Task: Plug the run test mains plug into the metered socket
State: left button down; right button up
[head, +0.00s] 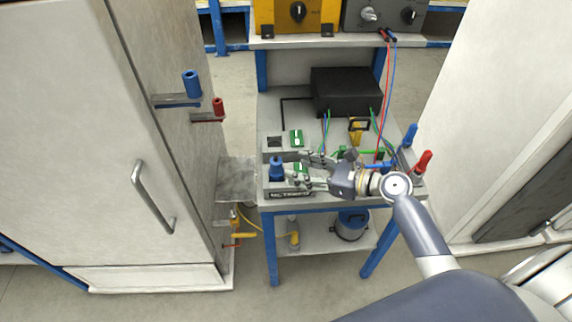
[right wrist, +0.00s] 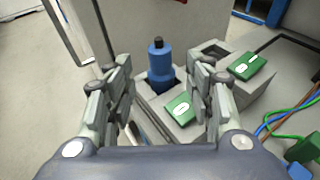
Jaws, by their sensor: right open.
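A blue plug (head: 277,170) with a dark top stands upright in a grey socket block at the front left of the bench. It also shows in the right wrist view (right wrist: 161,62), between the fingers in the picture. My right gripper (head: 298,170) is open and empty, just right of the plug, its fingers pointing at it and apparently not touching it. A second socket block (right wrist: 212,46) with an empty dark square opening sits behind. Each block has a green switch beside it, one near (right wrist: 181,107) and one far (right wrist: 247,65). I cannot read the front label for certain. My left gripper is not in view.
A black box (head: 346,90) stands at the back of the bench, with coloured cables in front. Blue and red clamp handles (head: 423,161) rise at the right edge. A tall pale cabinet (head: 90,130) stands close on the left. A metal plate (head: 237,180) lies between cabinet and bench.

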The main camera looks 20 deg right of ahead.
jog(key=shift+v, duration=1.7)
